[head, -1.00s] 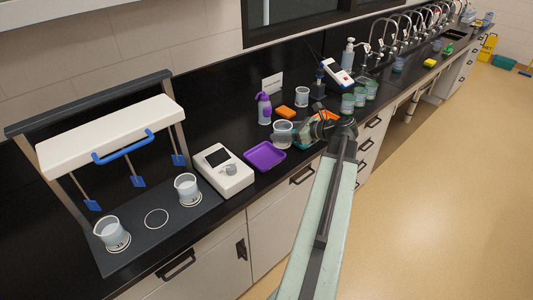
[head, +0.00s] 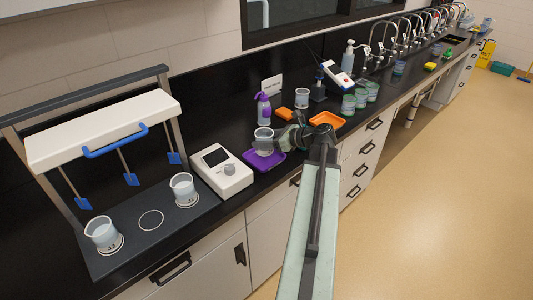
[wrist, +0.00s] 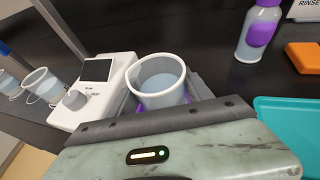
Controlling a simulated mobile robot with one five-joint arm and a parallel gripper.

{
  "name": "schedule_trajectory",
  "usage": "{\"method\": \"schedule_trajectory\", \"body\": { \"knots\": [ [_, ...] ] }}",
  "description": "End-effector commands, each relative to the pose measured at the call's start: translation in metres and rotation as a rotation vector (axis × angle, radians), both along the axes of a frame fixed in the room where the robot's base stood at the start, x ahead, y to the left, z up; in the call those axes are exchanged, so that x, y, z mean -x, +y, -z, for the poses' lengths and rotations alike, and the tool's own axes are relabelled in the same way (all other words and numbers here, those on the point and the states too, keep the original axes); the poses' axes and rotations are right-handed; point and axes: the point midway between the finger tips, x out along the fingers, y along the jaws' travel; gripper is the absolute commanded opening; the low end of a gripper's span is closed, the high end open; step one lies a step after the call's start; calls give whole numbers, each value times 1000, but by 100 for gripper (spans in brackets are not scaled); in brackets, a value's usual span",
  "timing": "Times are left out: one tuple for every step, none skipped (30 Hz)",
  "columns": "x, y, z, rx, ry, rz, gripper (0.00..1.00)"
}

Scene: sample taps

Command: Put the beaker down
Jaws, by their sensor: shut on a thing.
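My gripper (head: 272,143) is shut on a clear beaker (head: 264,138) with some liquid or pale tint inside. The beaker is upright and over the purple tray (head: 277,163); whether its base touches the tray I cannot tell. In the wrist view the beaker (wrist: 160,80) sits between my fingers, with a bit of purple behind it low down. My fingers hide the beaker's lower sides.
A white meter (head: 222,170) stands just left of the tray. Further left is a stirrer with two beakers (head: 183,188) (head: 102,233) and a bare ring (head: 150,220) between. A purple-capped bottle (head: 264,110), orange block (head: 285,113) and orange tray (head: 326,121) are behind and right.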

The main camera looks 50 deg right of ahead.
Motion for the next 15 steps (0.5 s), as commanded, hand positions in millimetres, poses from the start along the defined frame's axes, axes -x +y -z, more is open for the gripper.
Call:
{"method": "schedule_trajectory", "body": {
  "knots": [
    [0, 0, -1, 0, -1, 0, 10],
    [0, 0, 0, 0, -1, 0, 10],
    [0, 0, 4, 0, -1, 0, 10],
    [0, 0, 8, -1, -1, -1, 10],
    [0, 0, 13, -1, -1, -1, 10],
    [0, 0, 20, -1, -1, -1, 10],
    [0, 0, 25, -1, -1, -1, 10],
    [0, 0, 30, -1, -1, -1, 10],
    [0, 0, 36, -1, -1, -1, 10],
    [0, 0, 38, -1, -1, -1, 10],
    [0, 0, 39, -1, -1, -1, 10],
    [0, 1, 38, -1, -1, -1, 10],
    [0, 1, 37, -1, -1, -1, 10],
    [0, 1, 36, -1, -1, -1, 10],
    [0, 1, 35, -1, -1, -1, 10]
  ]
}}
